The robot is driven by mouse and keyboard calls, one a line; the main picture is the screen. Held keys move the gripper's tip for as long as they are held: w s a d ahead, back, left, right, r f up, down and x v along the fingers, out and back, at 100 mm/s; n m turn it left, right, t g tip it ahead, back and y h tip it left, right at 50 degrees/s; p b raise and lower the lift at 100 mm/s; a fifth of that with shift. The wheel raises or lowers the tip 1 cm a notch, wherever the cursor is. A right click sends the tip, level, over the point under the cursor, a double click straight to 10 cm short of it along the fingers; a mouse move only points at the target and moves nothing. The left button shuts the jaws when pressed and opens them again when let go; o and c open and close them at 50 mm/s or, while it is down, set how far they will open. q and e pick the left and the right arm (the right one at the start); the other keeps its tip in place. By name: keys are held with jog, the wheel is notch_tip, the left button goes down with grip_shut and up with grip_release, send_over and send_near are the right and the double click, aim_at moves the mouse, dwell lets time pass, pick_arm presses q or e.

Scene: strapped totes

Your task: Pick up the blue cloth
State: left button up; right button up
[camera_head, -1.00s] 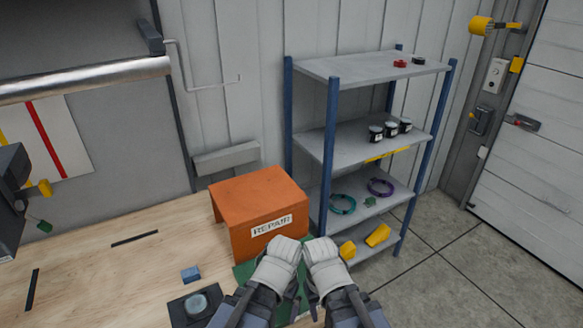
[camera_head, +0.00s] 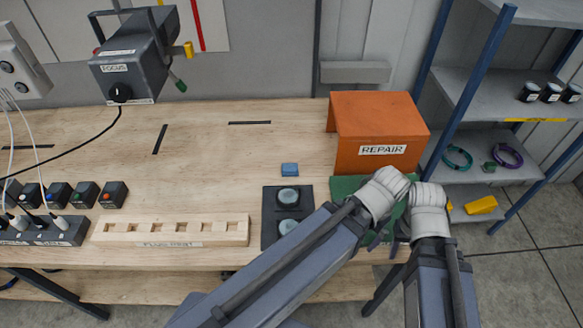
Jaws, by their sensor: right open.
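The blue cloth (camera_head: 289,169) is a small folded blue piece. My right gripper (camera_head: 403,234) is a small dark shape below the pale arm joints, near the bench's front edge. It is open and apart from the cloth, to its right and nearer me. My left arm crosses from the lower left, and its gripper is hidden.
The orange REPAIR box (camera_head: 378,125) stands on the bench beside a green mat (camera_head: 346,188). A dark tray (camera_head: 270,236) holds round pads. A slotted wooden rack (camera_head: 170,241) is left of it. A blue-posted shelf (camera_head: 470,95) stands right. The bench behind the cloth is clear.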

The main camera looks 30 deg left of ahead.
dwell(0.4)
pick_arm(q)
jog(key=w+a+n, duration=0.1)
jog(key=w+a, duration=0.1)
jog(key=w+a+n, duration=0.1)
jog(key=w+a, duration=0.1)
jog(key=w, duration=0.1)
jog(key=shift+w+a+r, duration=0.15)
jog(key=shift+a+r, duration=0.05)
jog(key=shift+a, duration=0.05)
jog(key=w+a+n, duration=0.3)
jog(key=w+a, duration=0.3)
jog(key=a, duration=0.2)
jog(key=n+h+p, duration=0.1)
jog(key=n, duration=0.4)
send_over(290, 168)
jog(key=shift+s+a+r, duration=0.25)
jog(key=shift+r, duration=0.1)
jog(key=shift+d+f+b, duration=0.1)
jog(key=shift+f+b, duration=1.15)
jog(key=shift+f, duration=0.1)
jog(key=shift+f, duration=0.1)
jog(key=f+b, duration=0.5)
jog(key=shift+w+d, duration=0.15)
jog(key=shift+w, duration=0.1)
